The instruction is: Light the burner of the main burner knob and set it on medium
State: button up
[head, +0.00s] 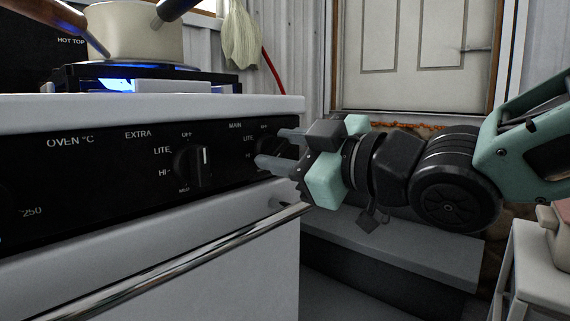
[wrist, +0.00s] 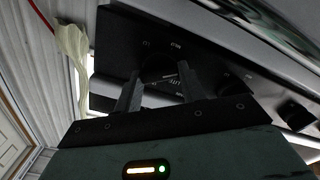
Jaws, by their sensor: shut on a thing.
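The main burner knob (wrist: 158,68) is a dark round knob under the MAIN label at the right end of the black control panel (head: 100,185). My gripper (head: 270,147) reaches in from the right, with its fingers at this knob, one on each side. In the wrist view the fingers (wrist: 160,75) straddle the knob, and a white line shows between them. The fingers hide most of the knob in the head view, so its exact setting is unclear. A blue glow (head: 118,85) shows at the burner under a cream pot (head: 125,32).
The EXTRA knob (head: 193,167) is just left of my gripper, its white mark pointing roughly up. A metal oven rail (head: 170,265) runs below the panel. A pale cloth or bulb-like bundle (head: 240,38) hangs behind the stove. A white stand (head: 535,265) is at the lower right.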

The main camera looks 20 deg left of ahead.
jog(key=n+b, duration=0.2)
jog(key=n, duration=0.1)
jog(key=n+b, duration=0.1)
jog(key=n, duration=0.1)
jog(key=shift+f+b, duration=0.25)
jog(key=shift+b, duration=0.15)
jog(key=shift+n+b, duration=0.85)
jog(key=shift+n, duration=0.45)
jog(key=shift+r+n, duration=0.1)
jog(key=shift+n, duration=0.2)
jog(key=o, duration=1)
jog(key=shift+s, duration=0.1)
jog(key=p+v, duration=0.6)
jog(key=v, duration=1.1)
jog(key=shift+d, duration=0.2)
